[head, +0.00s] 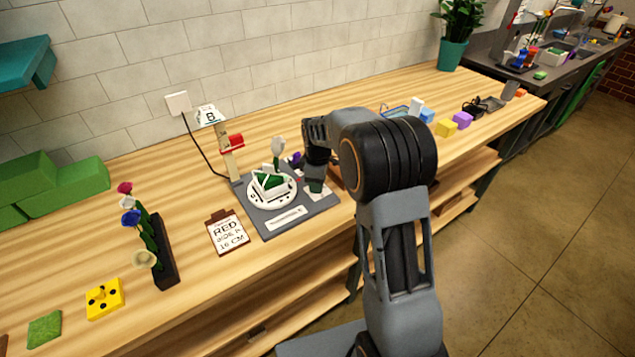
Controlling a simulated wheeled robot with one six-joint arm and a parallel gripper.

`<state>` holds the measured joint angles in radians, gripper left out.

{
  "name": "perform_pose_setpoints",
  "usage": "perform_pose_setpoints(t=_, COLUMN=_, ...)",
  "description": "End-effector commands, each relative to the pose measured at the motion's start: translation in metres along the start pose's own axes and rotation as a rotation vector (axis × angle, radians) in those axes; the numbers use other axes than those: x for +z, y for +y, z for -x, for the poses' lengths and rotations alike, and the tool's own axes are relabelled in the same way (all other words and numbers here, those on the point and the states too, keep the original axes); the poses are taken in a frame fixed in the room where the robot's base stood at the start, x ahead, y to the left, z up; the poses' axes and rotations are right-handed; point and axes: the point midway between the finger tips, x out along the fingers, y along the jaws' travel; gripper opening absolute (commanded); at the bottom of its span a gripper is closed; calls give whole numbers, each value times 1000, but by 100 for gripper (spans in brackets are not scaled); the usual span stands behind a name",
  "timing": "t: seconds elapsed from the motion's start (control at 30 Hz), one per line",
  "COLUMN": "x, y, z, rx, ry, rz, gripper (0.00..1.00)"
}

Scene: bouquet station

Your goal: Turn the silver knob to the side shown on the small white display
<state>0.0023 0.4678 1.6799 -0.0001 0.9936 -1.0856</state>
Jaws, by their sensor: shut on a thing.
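The grey station base (270,232) stands on the wooden bench. On it is a round white plate (254,198) with dark marks and a white-and-green piece. A small white display (207,115) with the letter B stands at its back left. My gripper (316,187) points down at the base's right side, over a white patch (321,194). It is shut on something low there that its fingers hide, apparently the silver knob. I cannot see which way the knob is turned.
A post with a red part (234,141) and a pale upright oval piece (278,146) rise from the station. A card (227,231) reading RED, side B, 16 CM lies left of it. A black flower rack (163,252) stands further left. Coloured blocks (446,124) lie behind my arm.

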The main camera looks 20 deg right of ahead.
Motion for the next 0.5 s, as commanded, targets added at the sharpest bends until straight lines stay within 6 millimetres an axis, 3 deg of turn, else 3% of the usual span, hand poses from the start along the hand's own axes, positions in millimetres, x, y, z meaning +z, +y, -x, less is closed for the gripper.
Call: perform_pose_setpoints(t=0.5, x=0, y=0, z=0, rx=-1, ry=0, rz=-362, gripper=10)
